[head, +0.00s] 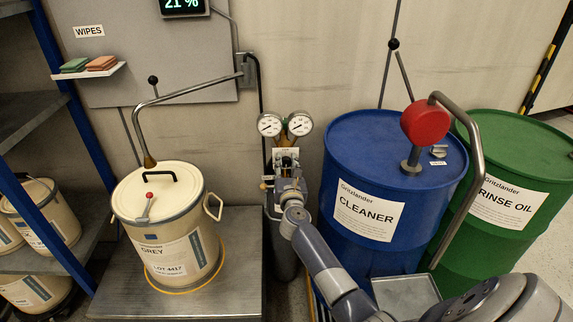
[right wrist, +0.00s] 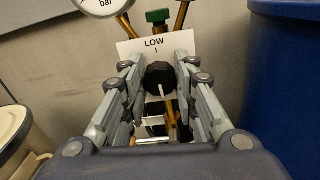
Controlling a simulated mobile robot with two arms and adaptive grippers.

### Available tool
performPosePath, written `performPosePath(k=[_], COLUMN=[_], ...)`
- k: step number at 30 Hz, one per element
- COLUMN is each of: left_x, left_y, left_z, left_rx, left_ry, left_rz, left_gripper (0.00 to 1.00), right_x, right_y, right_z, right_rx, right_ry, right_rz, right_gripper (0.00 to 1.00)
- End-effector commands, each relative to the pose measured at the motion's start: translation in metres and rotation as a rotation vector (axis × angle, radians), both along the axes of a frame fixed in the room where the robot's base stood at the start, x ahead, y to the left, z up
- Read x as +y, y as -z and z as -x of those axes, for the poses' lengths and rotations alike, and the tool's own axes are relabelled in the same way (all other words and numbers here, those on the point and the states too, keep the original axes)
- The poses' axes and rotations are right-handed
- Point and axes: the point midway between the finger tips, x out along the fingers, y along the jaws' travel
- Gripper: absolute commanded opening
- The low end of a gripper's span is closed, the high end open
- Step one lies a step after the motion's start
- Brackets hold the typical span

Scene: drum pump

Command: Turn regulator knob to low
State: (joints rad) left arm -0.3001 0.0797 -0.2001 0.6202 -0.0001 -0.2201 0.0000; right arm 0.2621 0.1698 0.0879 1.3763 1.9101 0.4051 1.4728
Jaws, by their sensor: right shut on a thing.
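The black regulator knob (right wrist: 160,78) sits between the fingers of my right gripper (right wrist: 159,76) in the right wrist view. The gripper is shut on it, one finger on each side. My left gripper is not in view.
A blue CLEANER drum (head: 350,165) with a red pump stands right of the regulator, with a green RINSE OIL drum (head: 520,150) beyond it. A cream GREY pail (head: 170,250) stands on a metal platform (head: 240,270) at the left. A shelf rack is at far left.

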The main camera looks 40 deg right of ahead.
Motion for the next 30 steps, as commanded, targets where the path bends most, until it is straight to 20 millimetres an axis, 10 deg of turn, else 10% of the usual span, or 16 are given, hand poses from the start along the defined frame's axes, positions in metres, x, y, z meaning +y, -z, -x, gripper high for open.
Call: performPosePath(k=[30], left_x=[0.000], left_y=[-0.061], left_z=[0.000], left_rx=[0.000], left_ry=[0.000], left_rz=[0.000], left_gripper=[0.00], right_x=[0.003], right_y=[-0.002], right_z=[-0.001], right_rx=[0.454], right_ry=[-0.002], right_rz=[0.739], right_gripper=[0.03])
